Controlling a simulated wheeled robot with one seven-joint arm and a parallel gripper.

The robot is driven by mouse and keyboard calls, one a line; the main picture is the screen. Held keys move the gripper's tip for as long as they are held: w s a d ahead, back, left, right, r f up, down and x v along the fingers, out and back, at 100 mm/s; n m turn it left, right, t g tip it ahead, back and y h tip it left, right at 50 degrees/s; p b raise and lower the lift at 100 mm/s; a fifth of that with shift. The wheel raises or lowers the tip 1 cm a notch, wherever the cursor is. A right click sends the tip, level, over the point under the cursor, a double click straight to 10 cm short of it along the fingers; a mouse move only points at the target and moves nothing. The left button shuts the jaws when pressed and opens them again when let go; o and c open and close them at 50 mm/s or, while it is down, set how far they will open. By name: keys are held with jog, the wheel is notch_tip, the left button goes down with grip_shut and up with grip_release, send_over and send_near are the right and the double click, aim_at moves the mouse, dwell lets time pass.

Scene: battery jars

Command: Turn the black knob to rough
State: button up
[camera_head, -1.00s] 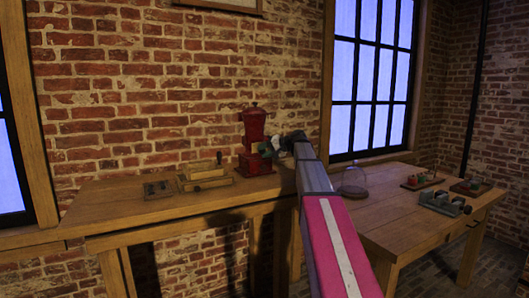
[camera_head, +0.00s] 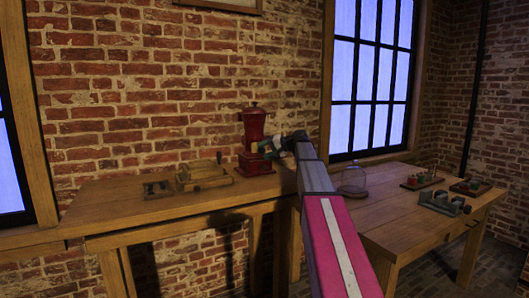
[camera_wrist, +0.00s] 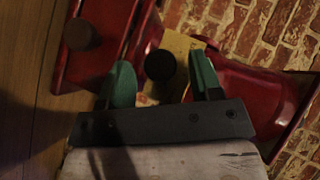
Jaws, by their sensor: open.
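A red grinder (camera_head: 252,128) stands on the wooden bench against the brick wall. The round black knob (camera_wrist: 160,65) shows in the wrist view in front of a tan plate (camera_wrist: 181,45) on the grinder's red body. My gripper (camera_wrist: 160,62) has its two green fingers apart, one on each side of the knob, with a gap visible on both sides. Any lettering on the plate is too blurred or covered to read. In the head view my gripper (camera_head: 264,146) is at the grinder's right side, and the knob is hidden there.
A dark brown round knob (camera_wrist: 80,34) sits on the grinder's red base. Wooden boxes (camera_head: 203,176) and a small dark tray (camera_head: 157,190) lie left of the grinder. A glass dome (camera_head: 353,181) and several small devices stand on the right table (camera_head: 385,215).

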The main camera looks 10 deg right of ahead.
jog(key=v, duration=1)
jog(key=shift+s, duration=0.1)
